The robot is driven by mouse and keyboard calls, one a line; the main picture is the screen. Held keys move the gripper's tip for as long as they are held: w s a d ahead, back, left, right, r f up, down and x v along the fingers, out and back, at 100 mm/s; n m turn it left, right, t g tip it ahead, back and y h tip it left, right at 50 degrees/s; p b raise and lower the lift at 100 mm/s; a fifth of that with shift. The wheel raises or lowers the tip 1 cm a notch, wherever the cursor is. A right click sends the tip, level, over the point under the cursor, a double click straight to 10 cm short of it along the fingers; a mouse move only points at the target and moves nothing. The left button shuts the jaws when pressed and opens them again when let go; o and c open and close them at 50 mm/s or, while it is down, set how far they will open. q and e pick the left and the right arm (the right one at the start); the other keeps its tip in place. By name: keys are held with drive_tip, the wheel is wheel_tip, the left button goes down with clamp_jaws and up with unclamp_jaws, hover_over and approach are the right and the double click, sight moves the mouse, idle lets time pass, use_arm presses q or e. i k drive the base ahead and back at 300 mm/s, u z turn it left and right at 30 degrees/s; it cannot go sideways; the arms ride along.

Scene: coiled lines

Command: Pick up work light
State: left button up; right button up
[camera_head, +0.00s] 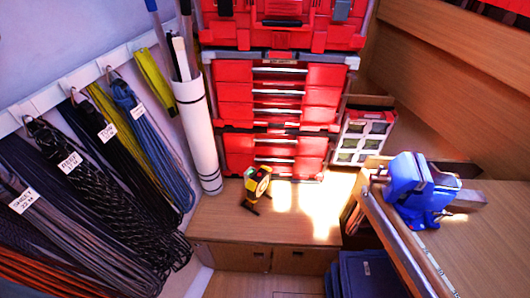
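A small yellow and black device that looks like the work light (257,183) stands on the wooden bench top (230,222), in front of the red drawer stack. It is near the middle of the head view, with a dark foot resting on the wood. Nothing touches it from my side. Neither of my grippers shows in this view.
Red drawers (275,100) stand behind the light. A white tube (198,135) is at its left, and coiled lines (90,180) hang on the left wall. A blue vise (415,190) sits on a workbench at right. The bench top around the light is mostly clear.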

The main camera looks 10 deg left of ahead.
sight(256, 187)
drive_tip(key=u, duration=1.15)
drive_tip(key=i, duration=0.65)
drive_tip(key=z, duration=0.45)
